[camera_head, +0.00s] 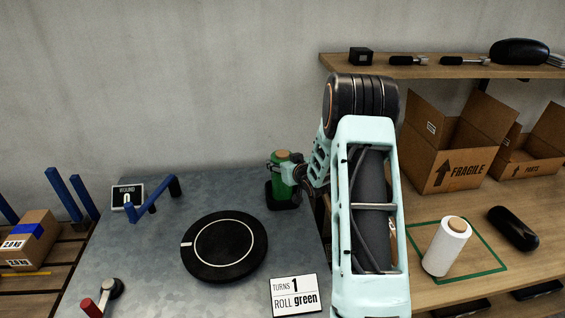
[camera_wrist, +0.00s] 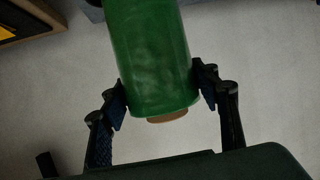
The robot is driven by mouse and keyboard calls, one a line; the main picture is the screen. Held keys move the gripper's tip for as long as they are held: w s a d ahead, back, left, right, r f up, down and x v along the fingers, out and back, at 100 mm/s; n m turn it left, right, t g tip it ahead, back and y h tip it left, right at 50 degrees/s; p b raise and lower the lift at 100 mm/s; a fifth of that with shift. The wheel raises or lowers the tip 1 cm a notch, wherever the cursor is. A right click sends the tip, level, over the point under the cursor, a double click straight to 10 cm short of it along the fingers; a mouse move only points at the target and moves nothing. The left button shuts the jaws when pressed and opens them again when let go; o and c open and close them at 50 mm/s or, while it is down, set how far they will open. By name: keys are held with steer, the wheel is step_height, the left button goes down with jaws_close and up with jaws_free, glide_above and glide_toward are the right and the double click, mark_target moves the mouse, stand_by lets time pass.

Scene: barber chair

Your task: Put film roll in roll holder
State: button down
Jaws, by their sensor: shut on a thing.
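The green film roll (camera_head: 281,172) stands about upright at the back right of the grey metal table, its brown core end on top. My gripper (camera_head: 283,168) is shut on it; in the wrist view the fingers (camera_wrist: 160,88) press the green roll (camera_wrist: 148,50) from both sides, near its brown core end. A black block-like holder (camera_head: 281,203) shows at the roll's lower end. I cannot tell whether the roll sits inside it or is held just above or behind it.
A black turntable disc (camera_head: 224,247), a blue bent arm (camera_head: 150,198) and a red-knobbed crank (camera_head: 100,297) are on the metal table. A sign (camera_head: 294,295) reads "TURNS 1 ROLL green". A white roll (camera_head: 446,249) and open cardboard boxes (camera_head: 460,148) stand on the wooden table.

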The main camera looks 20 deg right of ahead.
steer(key=shift+f, duration=0.1)
steer(key=c, duration=0.7)
jaws_free()
steer(key=shift+c, duration=0.2)
steer(key=v, duration=1.2)
